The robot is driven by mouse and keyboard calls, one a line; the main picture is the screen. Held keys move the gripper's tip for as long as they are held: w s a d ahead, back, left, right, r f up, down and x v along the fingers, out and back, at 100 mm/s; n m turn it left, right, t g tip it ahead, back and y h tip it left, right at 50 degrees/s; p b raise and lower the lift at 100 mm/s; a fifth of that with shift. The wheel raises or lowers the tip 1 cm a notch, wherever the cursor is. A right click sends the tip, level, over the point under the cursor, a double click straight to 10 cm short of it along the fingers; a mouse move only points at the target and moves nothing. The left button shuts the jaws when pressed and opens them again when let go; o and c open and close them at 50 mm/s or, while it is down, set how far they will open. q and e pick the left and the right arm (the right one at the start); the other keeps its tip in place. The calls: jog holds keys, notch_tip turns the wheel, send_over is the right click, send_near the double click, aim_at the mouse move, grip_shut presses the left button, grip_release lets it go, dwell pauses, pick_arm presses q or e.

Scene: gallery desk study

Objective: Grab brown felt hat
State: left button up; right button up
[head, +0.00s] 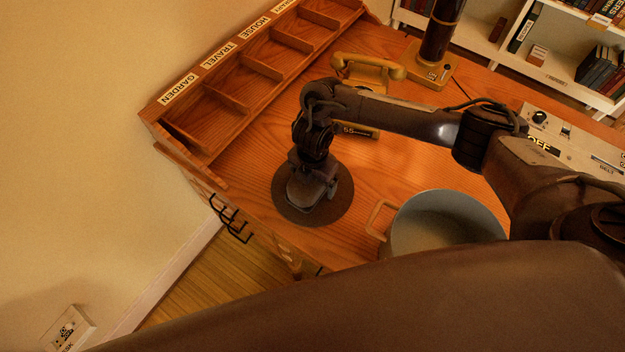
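The brown felt hat (342,204) appears as a dark round brim lying flat on the wooden desk, near its front left edge. My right arm reaches in from the right, and its gripper (310,200) points down over the middle of the hat. The gripper covers the hat's centre, so the crown is hidden. I cannot tell whether the fingers touch the hat or are closed on it. My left gripper is not in view.
A grey pot (440,215) with a wooden handle stands right of the hat. A yellow telephone (366,72) sits behind. A labelled wooden sorter (228,98) lines the desk's left back edge. A switch panel (575,148) lies at right. A white bookshelf (545,75) stands beyond.

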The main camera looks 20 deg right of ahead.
jog(key=shift+c, duration=0.3)
jog(key=c, duration=1)
jog(key=shift+c, duration=0.3)
